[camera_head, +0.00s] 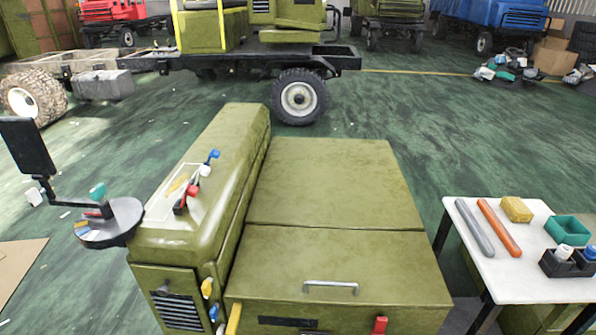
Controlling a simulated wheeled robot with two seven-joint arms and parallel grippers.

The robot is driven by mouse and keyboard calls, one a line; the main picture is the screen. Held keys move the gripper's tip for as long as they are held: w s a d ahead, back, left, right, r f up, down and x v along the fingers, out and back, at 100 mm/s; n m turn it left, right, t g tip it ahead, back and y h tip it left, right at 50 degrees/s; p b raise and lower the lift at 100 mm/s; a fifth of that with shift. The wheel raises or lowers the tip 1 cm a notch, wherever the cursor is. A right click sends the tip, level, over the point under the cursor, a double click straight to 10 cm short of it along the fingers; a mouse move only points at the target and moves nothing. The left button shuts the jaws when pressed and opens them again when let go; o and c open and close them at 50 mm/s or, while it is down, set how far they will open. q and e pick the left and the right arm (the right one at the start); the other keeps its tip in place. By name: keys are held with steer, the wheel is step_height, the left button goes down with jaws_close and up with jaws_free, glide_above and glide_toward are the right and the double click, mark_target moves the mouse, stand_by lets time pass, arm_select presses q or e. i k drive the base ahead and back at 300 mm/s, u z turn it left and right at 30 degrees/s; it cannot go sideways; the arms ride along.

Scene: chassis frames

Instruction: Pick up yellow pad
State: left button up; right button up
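A small yellow block-like pad (517,209) lies on the white table (520,285) at the right. It sits near the table's back edge, right of an orange bar and behind a green tray. A flat yellow piece (178,183) also lies on a pale panel on top of the olive machine; I cannot tell whether it is a pad. Neither of my grippers shows in this view.
The table also holds a grey bar (474,228), an orange bar (498,228), a green tray (568,230) and a black holder (566,264) with bottles. The olive machine (330,185) fills the centre. A black round stand (112,225) is at left.

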mark_target(515, 210)
steer(key=z, duration=2.55)
steer(key=i, duration=1.7)
steer(key=u, duration=3)
